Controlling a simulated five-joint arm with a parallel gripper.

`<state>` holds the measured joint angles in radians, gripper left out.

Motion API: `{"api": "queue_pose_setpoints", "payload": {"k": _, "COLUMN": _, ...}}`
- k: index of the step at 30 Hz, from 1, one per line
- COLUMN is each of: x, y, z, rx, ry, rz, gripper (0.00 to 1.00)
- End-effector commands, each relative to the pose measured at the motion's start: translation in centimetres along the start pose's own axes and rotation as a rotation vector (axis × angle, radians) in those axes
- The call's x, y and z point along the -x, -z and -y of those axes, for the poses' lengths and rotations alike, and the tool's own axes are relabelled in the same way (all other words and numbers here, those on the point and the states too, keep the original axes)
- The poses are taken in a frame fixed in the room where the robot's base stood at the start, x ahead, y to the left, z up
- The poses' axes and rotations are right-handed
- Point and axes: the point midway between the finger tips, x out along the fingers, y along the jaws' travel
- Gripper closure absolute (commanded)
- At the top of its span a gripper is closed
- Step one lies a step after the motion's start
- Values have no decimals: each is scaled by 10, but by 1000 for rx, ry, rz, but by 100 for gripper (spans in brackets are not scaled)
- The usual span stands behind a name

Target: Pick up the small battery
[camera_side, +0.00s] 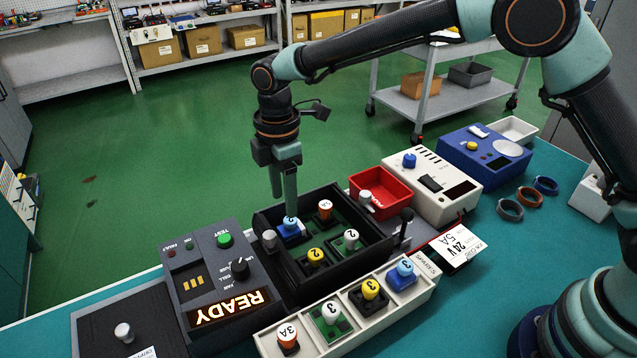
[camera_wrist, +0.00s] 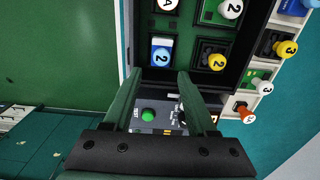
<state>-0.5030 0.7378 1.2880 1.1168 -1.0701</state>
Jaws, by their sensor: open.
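Nothing in view is plainly marked as a small battery, so I cannot tell which thing it is. A small blue block (camera_side: 291,231) with a pale label sits in the far left compartment of the black rack (camera_side: 345,262). It also shows in the wrist view (camera_wrist: 161,56), ahead of my fingertips and between their lines. My gripper (camera_side: 289,214) points down over this block, with its fingers apart in the wrist view (camera_wrist: 160,76). The fingers partly hide the block from the side, and I cannot tell whether they touch it.
A white tray (camera_side: 432,293) of numbered plugs lies in front. A grey READY console (camera_side: 222,262) stands left, a red bin (camera_side: 385,187) right.

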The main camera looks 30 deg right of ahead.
Motion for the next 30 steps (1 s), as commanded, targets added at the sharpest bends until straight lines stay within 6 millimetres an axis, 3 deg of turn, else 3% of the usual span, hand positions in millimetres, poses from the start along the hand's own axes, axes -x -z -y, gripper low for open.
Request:
{"api": "queue_pose_setpoints", "payload": {"k": 10, "x": -30, "y": -4, "z": 1, "rx": -3, "ry": 2, "rz": 1, "gripper": 43}}
{"api": "queue_pose_setpoints", "payload": {"k": 18, "x": -66, "y": -8, "z": 2, "rx": -2, "ry": 1, "rz": 1, "gripper": 43}}
{"api": "queue_pose_setpoints", "payload": {"k": 28, "x": -72, "y": -8, "z": 2, "rx": -2, "ry": -1, "rz": -1, "gripper": 43}}
{"api": "queue_pose_setpoints", "payload": {"k": 30, "x": -72, "y": -8, "z": 2, "rx": -2, "ry": -1, "rz": -1, "gripper": 69}}
